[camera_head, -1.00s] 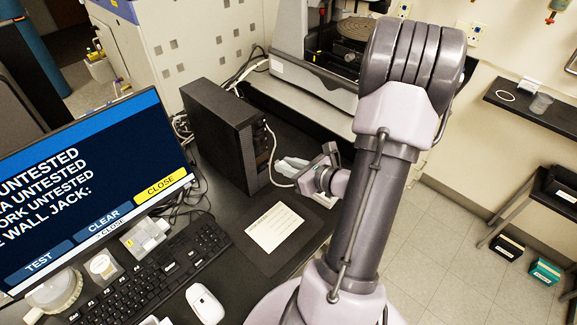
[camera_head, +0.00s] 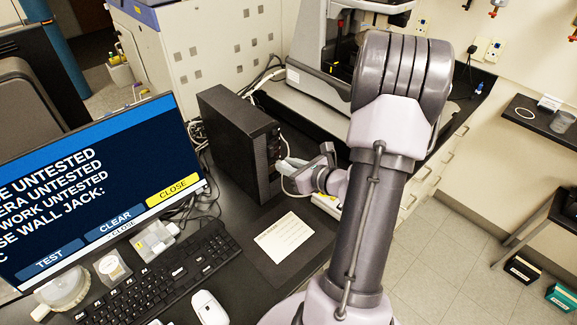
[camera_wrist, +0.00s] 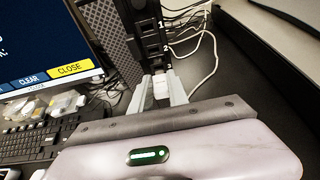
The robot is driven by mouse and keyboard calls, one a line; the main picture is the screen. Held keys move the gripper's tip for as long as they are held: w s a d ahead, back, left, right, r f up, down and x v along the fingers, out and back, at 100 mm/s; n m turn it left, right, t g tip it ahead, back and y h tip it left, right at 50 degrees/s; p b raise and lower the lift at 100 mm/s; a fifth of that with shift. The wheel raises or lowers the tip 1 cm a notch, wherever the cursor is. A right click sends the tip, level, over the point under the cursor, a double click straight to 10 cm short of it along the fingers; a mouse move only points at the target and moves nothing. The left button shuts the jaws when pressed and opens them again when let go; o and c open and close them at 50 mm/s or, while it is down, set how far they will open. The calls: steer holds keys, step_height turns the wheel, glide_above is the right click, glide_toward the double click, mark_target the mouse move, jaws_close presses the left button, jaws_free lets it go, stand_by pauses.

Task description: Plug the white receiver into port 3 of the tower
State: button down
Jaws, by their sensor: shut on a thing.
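The black tower (camera_head: 235,143) stands upright on the dark desk, and its narrow port face also shows in the wrist view (camera_wrist: 151,40). My gripper (camera_wrist: 161,92) is shut on the white receiver (camera_wrist: 160,85), which sits between the two grey fingers and points at the lower part of the port face. Whether the receiver touches the tower I cannot tell. In the head view my gripper (camera_head: 288,167) is close beside the tower's right face, and the receiver is not distinguishable.
White cables (camera_wrist: 208,45) hang beside the ports, near my fingers. The monitor (camera_head: 95,190), keyboard (camera_head: 150,280) and mouse (camera_head: 209,307) are left of my arm. A paper card (camera_head: 284,236) lies on a dark mat in front of the tower.

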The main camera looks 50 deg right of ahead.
steer(key=shift+w, duration=0.4)
steer(key=shift+w+d, duration=0.15)
steer(key=shift+w, duration=0.5)
steer(key=c, duration=1.2)
jaws_free()
steer(key=shift+c, duration=0.4)
steer(key=s+b, duration=0.1)
steer(key=s, duration=0.6)
steer(key=shift+a, duration=0.45)
